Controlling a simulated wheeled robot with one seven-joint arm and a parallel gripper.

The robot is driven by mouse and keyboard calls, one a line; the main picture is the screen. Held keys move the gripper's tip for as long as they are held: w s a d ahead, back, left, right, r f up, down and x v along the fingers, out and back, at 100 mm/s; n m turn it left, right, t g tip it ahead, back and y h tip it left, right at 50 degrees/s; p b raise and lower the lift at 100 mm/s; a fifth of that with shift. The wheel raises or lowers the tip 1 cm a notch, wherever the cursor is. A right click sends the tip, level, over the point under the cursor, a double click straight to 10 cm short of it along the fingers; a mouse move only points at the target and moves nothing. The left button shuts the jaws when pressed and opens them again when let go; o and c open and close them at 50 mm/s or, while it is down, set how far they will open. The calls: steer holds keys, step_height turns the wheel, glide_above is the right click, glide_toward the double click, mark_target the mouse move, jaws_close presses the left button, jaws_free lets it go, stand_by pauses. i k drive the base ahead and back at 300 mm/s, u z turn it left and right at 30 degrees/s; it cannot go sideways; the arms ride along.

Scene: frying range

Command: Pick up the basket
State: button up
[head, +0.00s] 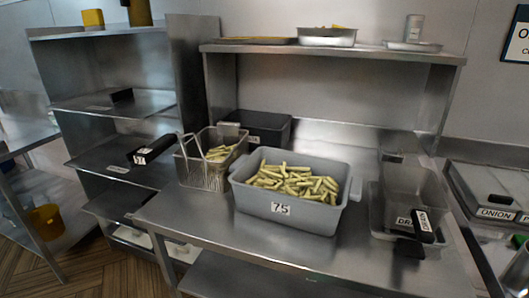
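A wire fry basket (204,174) stands upright near the left end of the steel table (300,262). Some fries lie inside it, and thin metal rods rise from its left side. A black labelled grip (151,150) points out to the left beside it; I cannot tell whether it joins the basket. The basket's right side is close to a grey tub. My gripper is not in view.
The grey tub (288,217), marked 75 and full of fries, stands right of the basket. A black box (262,127) is behind. Clear containers (410,190) with black handles stand at the right. An upper shelf (340,51) overhangs the table's back. The front strip is clear.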

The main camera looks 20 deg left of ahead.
mark_target(203, 162)
steer(key=z, duration=0.95)
steer(key=k, duration=1.55)
steer(key=u, duration=1.05)
steer(key=i, duration=1.05)
